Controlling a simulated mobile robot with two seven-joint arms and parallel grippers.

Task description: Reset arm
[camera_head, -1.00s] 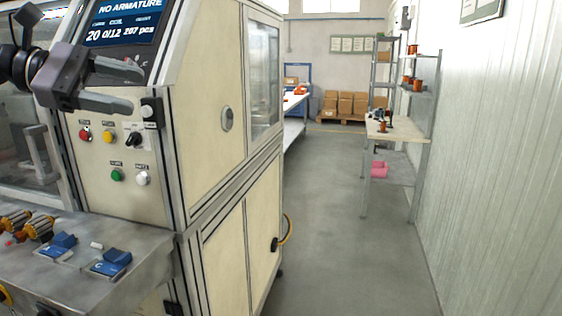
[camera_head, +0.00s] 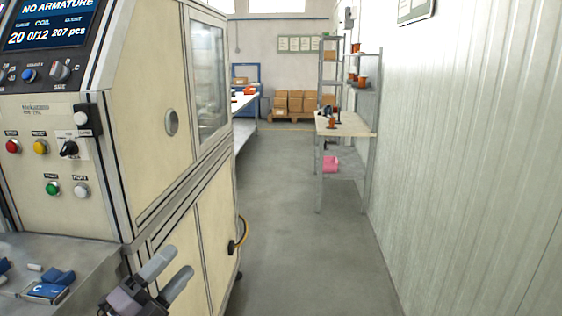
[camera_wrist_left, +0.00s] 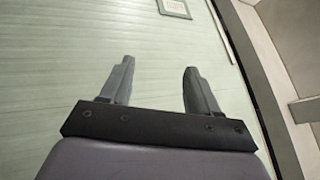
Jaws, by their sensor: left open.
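My left gripper (camera_head: 165,275) is low in the head view, in front of the lower cabinet of the winding machine (camera_head: 145,110). Its two fingers are apart with nothing between them. In the left wrist view the open fingers (camera_wrist_left: 155,88) point toward a pale ribbed wall. My right gripper does not show in either view.
The machine's screen (camera_head: 48,22) reads "NO ARMATURE". A metal ledge (camera_head: 80,265) at lower left holds blue blocks (camera_head: 45,290). A wooden-topped table (camera_head: 345,124) stands along the right wall (camera_head: 470,150). The grey floor (camera_head: 285,240) between machine and wall is clear.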

